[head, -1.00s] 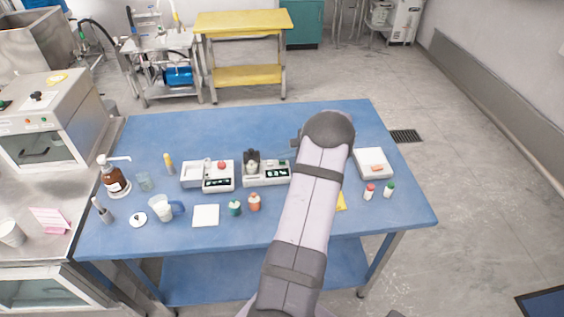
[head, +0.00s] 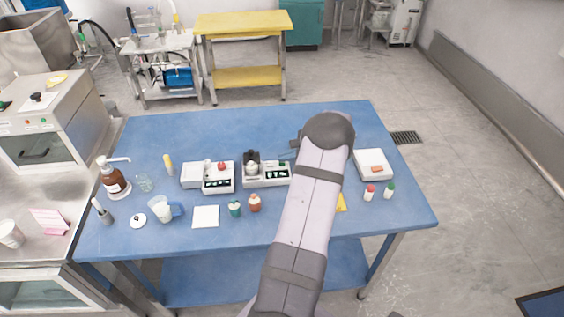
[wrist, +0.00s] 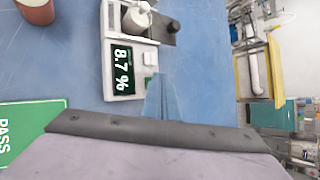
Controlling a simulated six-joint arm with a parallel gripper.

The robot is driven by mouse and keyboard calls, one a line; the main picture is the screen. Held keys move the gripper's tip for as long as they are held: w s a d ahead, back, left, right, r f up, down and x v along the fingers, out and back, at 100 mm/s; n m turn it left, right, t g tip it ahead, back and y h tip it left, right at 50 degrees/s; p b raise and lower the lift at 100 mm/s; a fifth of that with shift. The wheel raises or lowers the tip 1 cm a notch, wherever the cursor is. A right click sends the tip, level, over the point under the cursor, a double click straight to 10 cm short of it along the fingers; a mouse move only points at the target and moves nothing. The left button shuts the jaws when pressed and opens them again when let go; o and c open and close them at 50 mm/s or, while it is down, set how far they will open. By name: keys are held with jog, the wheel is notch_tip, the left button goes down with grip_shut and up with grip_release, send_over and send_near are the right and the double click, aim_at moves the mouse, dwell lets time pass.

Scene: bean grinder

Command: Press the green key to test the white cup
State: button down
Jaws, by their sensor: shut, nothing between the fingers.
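The tester (wrist: 125,55) is a white device with a dark display reading 8.7 %, and it also shows in the head view (head: 266,180) near the middle of the blue table. A small white cup (wrist: 136,18) sits in it beside a dark part. A white key (wrist: 150,58) and a green key (wrist: 149,85) lie beside the display. My gripper (wrist: 161,92) is shut and empty, its blurred bluish fingertips right by the green key. I cannot tell whether they touch it.
A second white device with a red knob (head: 221,166) stands to the left. Green (head: 235,208) and orange (head: 254,203) containers stand in front. A green PASS card (wrist: 25,130) shows in the wrist view. A white scale (head: 372,163) sits at the right.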

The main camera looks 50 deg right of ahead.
aim_at(284, 164)
jog(key=shift+r, duration=0.6)
jog(key=shift+r+p, duration=1.8)
jog(key=shift+r, duration=0.7)
jog(key=shift+a, duration=0.1)
jog(key=w+a+r+n+g+y, duration=0.2)
jog(key=a+n, duration=0.4)
jog(key=a, duration=0.8)
jog(key=w+a+r+n+g+y, duration=0.25)
jog(key=a+n, duration=0.25)
jog(key=a, duration=0.9)
jog(key=s+a+n+g+h, duration=0.4)
jog(key=s+a+n, duration=1.2)
jog(key=s+a, duration=0.2)
jog(key=shift+a+n+g, duration=0.3)
jog(key=shift+a+g, duration=0.05)
jog(key=shift+a, duration=0.1)
